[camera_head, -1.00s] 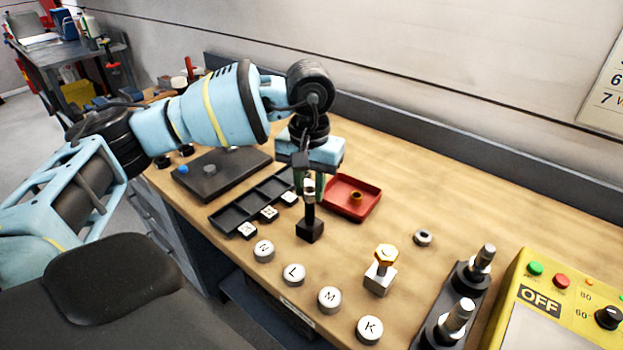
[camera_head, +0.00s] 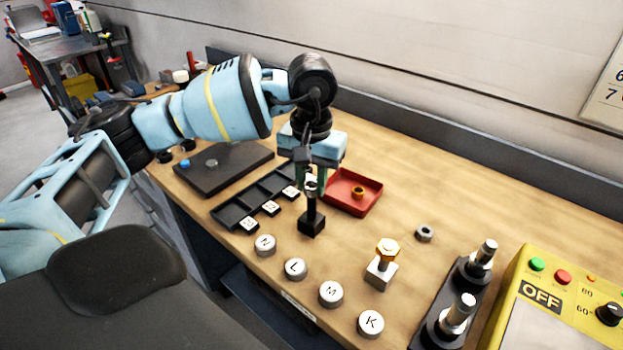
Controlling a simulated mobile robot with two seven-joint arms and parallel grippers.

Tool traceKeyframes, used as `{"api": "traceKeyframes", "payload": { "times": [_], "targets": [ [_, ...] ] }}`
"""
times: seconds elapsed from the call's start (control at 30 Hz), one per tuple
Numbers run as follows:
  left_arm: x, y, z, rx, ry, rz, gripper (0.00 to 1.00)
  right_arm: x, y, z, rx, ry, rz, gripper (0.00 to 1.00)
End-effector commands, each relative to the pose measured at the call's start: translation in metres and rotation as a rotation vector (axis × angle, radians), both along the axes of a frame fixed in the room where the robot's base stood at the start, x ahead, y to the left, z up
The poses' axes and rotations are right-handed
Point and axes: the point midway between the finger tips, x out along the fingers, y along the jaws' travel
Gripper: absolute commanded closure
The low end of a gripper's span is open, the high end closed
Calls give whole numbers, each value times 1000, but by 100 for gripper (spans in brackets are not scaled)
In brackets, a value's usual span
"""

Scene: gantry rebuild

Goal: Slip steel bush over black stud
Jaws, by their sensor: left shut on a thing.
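The black stud (camera_head: 311,212) stands upright on a square black block near the middle of the bench. My left gripper (camera_head: 311,184) points down right over it, shut on the steel bush (camera_head: 311,187). The bush is a small silvery ring between the fingertips, at the top end of the stud. I cannot tell whether it is just above the stud's tip or around it; the fingers hide part of it. My right gripper is not in view.
A red tray (camera_head: 372,205) with a brass ring sits right behind the stud. A black compartment tray (camera_head: 233,214) lies to its left. A bolt in a steel block (camera_head: 379,275), a loose nut (camera_head: 424,234) and several lettered round buttons (camera_head: 295,269) stand in front and to the right.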

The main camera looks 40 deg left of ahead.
Motion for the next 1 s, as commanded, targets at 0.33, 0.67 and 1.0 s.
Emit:
{"api": "traceKeyframes", "payload": {
  "times": [0.33, 0.67, 1.0],
  "targets": [
    [0, 0, -1, 0, 0, 0, 97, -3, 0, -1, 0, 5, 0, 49],
    [0, 0, -3, 0, 1, 0, 97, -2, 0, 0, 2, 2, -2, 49],
    [0, 0, -9, 0, 2, 0, 97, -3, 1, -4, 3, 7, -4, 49]
  ]
}}
